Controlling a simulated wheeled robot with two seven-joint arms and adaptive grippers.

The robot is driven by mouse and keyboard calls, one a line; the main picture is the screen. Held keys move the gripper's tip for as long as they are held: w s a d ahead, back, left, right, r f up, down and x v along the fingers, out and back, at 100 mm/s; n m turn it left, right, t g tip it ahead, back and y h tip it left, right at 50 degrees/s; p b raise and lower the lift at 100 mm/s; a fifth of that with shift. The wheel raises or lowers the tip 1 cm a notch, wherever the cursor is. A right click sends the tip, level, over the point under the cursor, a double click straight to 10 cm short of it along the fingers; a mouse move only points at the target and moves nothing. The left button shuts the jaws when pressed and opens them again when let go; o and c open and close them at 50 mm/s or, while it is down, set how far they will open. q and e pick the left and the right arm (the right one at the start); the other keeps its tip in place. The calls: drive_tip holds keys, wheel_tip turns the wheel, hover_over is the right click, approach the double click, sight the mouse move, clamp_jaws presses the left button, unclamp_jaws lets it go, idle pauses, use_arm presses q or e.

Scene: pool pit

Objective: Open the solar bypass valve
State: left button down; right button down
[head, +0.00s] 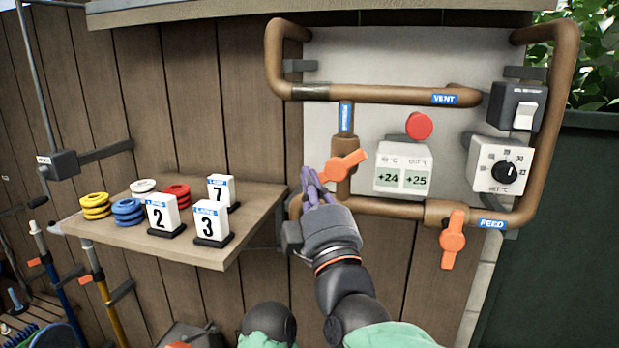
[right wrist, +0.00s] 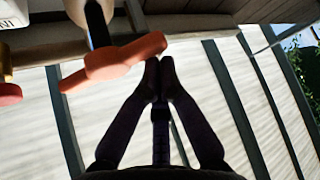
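An orange valve handle (head: 343,166) sits on the short vertical copper pipe with a blue label (head: 346,117), whose text I cannot read clearly. The handle is tilted, its right end higher. A second orange handle (head: 453,240) hangs about upright on the lower pipe by the FEED label (head: 491,224). My right gripper (head: 309,178) is just left of and below the first handle. In the right wrist view its fingertips (right wrist: 159,75) are together with nothing seen between them, close to the end of the orange handle (right wrist: 115,60). I cannot tell if they touch. My left gripper is not in view.
A red knob (head: 419,125), a temperature display (head: 403,169), a dial box (head: 500,168) and a switch box (head: 515,106) are right of the handle. A wooden shelf (head: 225,252) at left holds coloured rings and numbered blocks. Copper pipes frame the board.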

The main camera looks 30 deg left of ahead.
drive_tip(key=n+g+p, duration=0.1)
drive_tip(key=n, duration=0.1)
drive_tip(key=d+f+n+g+p, duration=0.1)
drive_tip(key=n+g, duration=0.1)
drive_tip(key=n+g+p, duration=0.1)
drive_tip(key=n, duration=0.2)
drive_tip(key=shift+w+d+f+g+h+p, duration=0.15)
drive_tip(key=shift+w+f+g+h+p, duration=0.15)
drive_tip(key=shift+h+p, duration=0.1)
drive_tip(key=shift+d+f+n+h, duration=0.15)
drive_tip(key=shift+n+h, duration=0.15)
drive_tip(key=shift+n, duration=0.2)
drive_tip(key=shift+d+p, duration=0.25)
drive_tip(key=shift+p, duration=0.15)
idle(1.8)
